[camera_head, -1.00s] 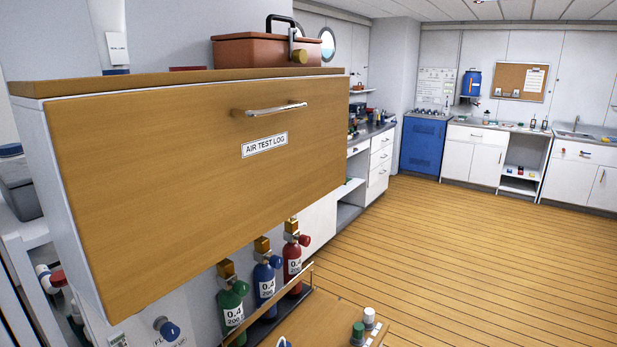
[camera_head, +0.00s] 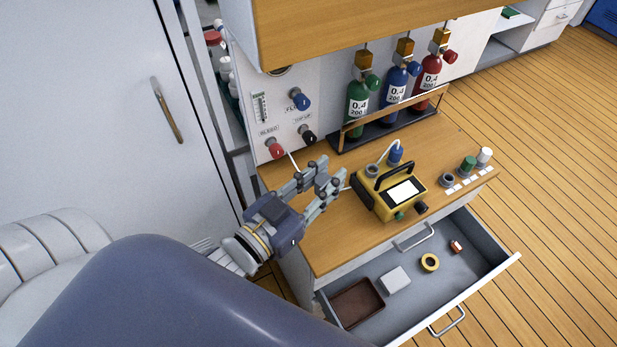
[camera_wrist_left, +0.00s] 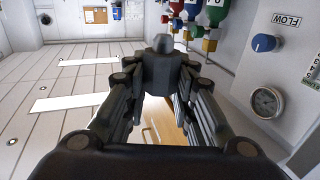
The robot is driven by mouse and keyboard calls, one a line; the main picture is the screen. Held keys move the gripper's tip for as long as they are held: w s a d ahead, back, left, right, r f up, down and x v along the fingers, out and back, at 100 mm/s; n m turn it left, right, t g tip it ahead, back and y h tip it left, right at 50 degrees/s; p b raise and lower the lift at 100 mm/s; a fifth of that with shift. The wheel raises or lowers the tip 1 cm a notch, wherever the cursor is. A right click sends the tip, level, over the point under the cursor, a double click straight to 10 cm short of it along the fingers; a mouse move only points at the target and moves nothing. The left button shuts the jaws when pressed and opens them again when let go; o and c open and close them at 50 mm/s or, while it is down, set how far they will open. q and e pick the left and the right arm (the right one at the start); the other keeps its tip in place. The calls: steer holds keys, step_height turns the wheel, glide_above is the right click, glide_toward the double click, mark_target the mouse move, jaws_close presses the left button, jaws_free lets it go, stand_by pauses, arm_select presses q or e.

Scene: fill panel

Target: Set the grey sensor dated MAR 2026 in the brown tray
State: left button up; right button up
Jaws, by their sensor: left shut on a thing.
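My left gripper (camera_head: 325,180) is above the left part of the wooden counter, left of the yellow instrument. In the left wrist view its fingers (camera_wrist_left: 160,88) are shut on a dark grey sensor-like piece (camera_wrist_left: 162,70) with a small knob on top. No date can be read on it, and in the head view the fingers mostly hide it. The brown tray (camera_head: 357,303) lies empty at the left end of the open drawer, below and right of the gripper. My right gripper is not in view.
The yellow instrument (camera_head: 390,190) stands on the counter. Gas bottles (camera_head: 395,85) stand behind, and the wooden cabinet (camera_head: 340,30) overhangs.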

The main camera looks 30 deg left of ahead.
arm_select(q)
steer(key=w+d+r+m+g+h, duration=0.2)
steer(key=w+d+m+g+h, duration=0.1)
steer(key=d+m+g+h, duration=0.1)
steer(key=w+d+r+m+g+h, duration=0.1)
steer(key=w+d+m+g+h, duration=0.2)
steer(key=d+m+g+h, duration=0.2)
steer(key=shift+d+r+h, duration=0.35)
steer(key=shift+d+h, duration=0.55)
steer(key=shift+d, duration=0.85)
steer(key=shift+m+g, duration=0.3)
steer(key=shift+m, duration=0.2)
steer(key=shift+s+a+m+g+h, duration=0.2)
steer(key=shift+a+m+g+h, duration=0.3)
steer(key=shift+g, duration=0.55)
steer(key=shift+s+a+m+g+h, duration=0.15)
steer(key=shift+a+m+g, duration=0.3)
steer(key=shift+m+g, duration=0.55)
steer(key=shift+s+a+m+g+h, duration=0.2)
steer(key=shift+a+m+g+h, duration=0.25)
steer(key=shift+g, duration=0.7)
